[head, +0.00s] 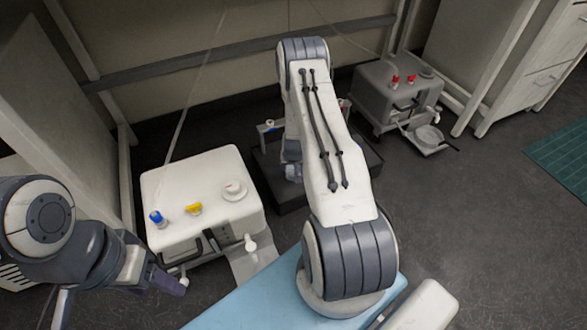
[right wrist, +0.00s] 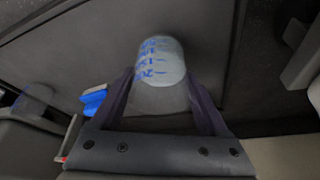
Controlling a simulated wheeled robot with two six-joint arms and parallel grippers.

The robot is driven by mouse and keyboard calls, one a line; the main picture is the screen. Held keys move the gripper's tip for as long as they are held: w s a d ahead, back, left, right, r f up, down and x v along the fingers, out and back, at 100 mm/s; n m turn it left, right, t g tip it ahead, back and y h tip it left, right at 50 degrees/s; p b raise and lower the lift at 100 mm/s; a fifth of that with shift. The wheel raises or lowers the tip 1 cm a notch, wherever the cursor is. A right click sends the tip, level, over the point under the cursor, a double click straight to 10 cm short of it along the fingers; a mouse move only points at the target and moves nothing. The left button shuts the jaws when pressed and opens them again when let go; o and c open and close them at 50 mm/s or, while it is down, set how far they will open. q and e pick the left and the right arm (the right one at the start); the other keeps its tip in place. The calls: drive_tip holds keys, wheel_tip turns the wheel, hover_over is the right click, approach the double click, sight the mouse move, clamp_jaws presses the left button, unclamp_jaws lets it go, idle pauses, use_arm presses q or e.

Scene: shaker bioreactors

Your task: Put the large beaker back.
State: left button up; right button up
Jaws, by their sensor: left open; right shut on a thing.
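The large beaker (right wrist: 160,62), pale and clear with blue volume marks, is between the fingers of my right gripper (right wrist: 162,85) in the right wrist view. The gripper is shut on it. My left gripper (head: 168,283) is open and empty at the lower left, in front of the white shaker unit.
A white shaker unit (head: 190,180) with blue and yellow knobs stands left of the platform. A grey unit (head: 385,100) with red knobs and a small tray stands behind right. A blue part (right wrist: 93,99) is close left of the right gripper.

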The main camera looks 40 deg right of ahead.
drive_tip(key=o, duration=1.5)
drive_tip(key=p+v, duration=0.6)
drive_tip(key=v, duration=0.6)
drive_tip(key=a+r+n+y, duration=0.2)
drive_tip(key=a+r+n, duration=0.1)
drive_tip(key=a+r, duration=0.75)
drive_tip(key=a+r+n+y, duration=0.1)
drive_tip(key=a+r+n, duration=0.3)
drive_tip(key=a+r, duration=0.7)
drive_tip(key=s+a+r+n+g, duration=0.2)
drive_tip(key=s+a+r+n, duration=0.3)
drive_tip(key=s+a, duration=0.8)
drive_tip(key=s+r+n, duration=0.1)
drive_tip(key=s, duration=0.2)
drive_tip(key=s+r+g, duration=0.1)
drive_tip(key=s+r, duration=0.1)
drive_tip(key=s, duration=0.2)
drive_tip(key=s+r+n, duration=0.1)
drive_tip(key=s, duration=0.3)
drive_tip(key=shift+s+a+r+n+g+y, duration=0.1)
drive_tip(key=shift+a+r+n+g+y, duration=0.05)
drive_tip(key=shift+a+n+g+y, duration=0.2)
